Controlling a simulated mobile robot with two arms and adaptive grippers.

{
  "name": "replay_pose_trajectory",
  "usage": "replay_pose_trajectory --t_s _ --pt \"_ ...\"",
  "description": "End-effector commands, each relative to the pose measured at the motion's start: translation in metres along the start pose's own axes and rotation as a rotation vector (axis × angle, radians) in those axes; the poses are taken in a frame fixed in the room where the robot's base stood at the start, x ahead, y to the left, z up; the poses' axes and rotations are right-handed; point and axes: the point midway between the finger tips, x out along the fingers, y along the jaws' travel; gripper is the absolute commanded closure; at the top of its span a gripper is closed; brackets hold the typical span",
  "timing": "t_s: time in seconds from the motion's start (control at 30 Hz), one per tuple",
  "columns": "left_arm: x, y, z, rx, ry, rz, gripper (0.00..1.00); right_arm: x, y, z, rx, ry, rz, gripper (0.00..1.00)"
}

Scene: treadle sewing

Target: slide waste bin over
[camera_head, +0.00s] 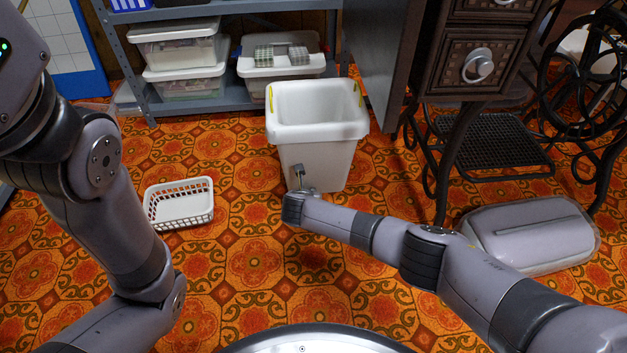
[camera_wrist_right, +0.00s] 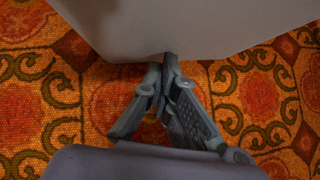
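The white waste bin (camera_head: 318,157) stands upright on the patterned floor, in front of the shelf and left of the sewing table. Its open top faces up, with yellow marks on the rim. My right gripper (camera_head: 298,171) is low at the bin's front face, left of its middle. In the right wrist view the bin's pale wall (camera_wrist_right: 190,25) fills the top, and the gripper's fingertips (camera_wrist_right: 167,63) meet at its lower edge. The fingers are closed with nothing seen between them. They look in contact with the bin or very near it. My left gripper is outside the frames.
A white plastic basket (camera_head: 180,204) lies on the floor left of the bin. A metal shelf (camera_head: 220,100) with storage boxes stands behind. The treadle sewing table's iron legs (camera_head: 452,165) and a grey case (camera_head: 530,236) are on the right. Floor between basket and bin is clear.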

Motion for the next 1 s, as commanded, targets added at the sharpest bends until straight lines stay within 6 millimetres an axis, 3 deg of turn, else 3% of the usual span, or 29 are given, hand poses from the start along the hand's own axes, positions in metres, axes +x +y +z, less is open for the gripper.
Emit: replay_pose_trajectory --t_s 1.0 --pt "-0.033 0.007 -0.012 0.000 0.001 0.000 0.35 0.037 0.000 0.037 0.002 -0.002 -0.001 1.00"
